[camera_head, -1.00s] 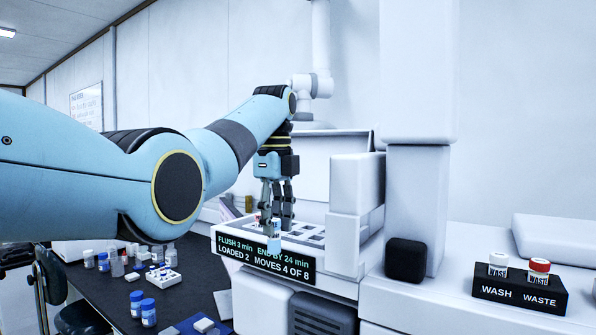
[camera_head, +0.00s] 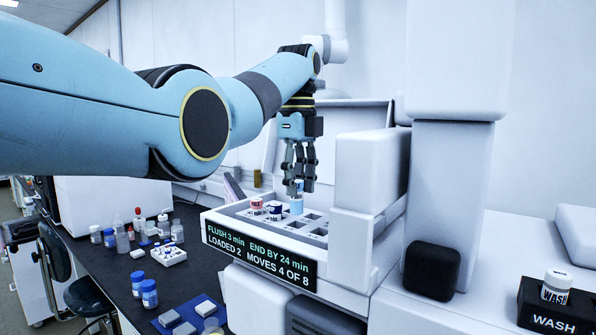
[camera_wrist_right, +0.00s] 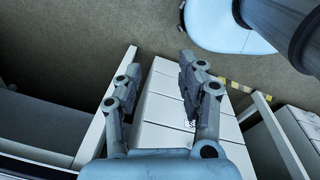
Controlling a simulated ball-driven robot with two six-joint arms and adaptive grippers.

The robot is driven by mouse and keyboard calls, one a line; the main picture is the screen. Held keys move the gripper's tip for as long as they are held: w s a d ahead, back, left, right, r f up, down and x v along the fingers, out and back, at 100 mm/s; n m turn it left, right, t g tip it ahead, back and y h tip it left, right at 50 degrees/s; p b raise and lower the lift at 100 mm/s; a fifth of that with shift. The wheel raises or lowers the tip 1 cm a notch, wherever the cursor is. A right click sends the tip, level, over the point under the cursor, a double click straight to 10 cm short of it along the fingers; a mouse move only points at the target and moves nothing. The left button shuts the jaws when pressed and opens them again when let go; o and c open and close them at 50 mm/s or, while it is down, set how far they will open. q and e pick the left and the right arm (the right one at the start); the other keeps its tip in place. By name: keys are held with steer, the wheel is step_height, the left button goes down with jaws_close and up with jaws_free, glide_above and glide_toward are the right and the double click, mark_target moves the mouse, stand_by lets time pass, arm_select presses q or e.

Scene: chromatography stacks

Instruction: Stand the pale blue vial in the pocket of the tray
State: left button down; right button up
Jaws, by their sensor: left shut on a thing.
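The pale blue vial (camera_head: 296,206) is upright at the tip of my left gripper (camera_head: 298,186), which is shut on it from above. The white tray (camera_head: 330,256), with square dark pockets, sits behind the display panel in the head view. The vial is at the tray's back pockets; I cannot tell whether its base is inside one or just above. My right gripper (camera_wrist_right: 160,66) shows in the right wrist view, open and empty above white drawer fronts.
Two capped vials, one reddish (camera_head: 256,204) and one dark-labelled (camera_head: 275,210), stand in the tray left of the blue vial. A white housing (camera_head: 372,170) rises close on the right. Blue-capped bottles (camera_head: 149,293) stand on the dark bench at left.

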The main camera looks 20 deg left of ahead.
mark_target(298, 214)
arm_select(q)
steer(key=shift+f, duration=0.7)
steer(key=shift+s, duration=0.1)
steer(key=shift+f, duration=1.2)
arm_select(e)
steer(key=w, duration=0.3)
steer(key=shift+w+t, duration=0.15)
steer(key=shift+t, duration=0.15)
arm_select(q)
steer(key=shift+f, duration=0.2)
steer(key=shift+f, duration=0.5)
arm_select(e)
steer(key=shift+a, duration=0.25)
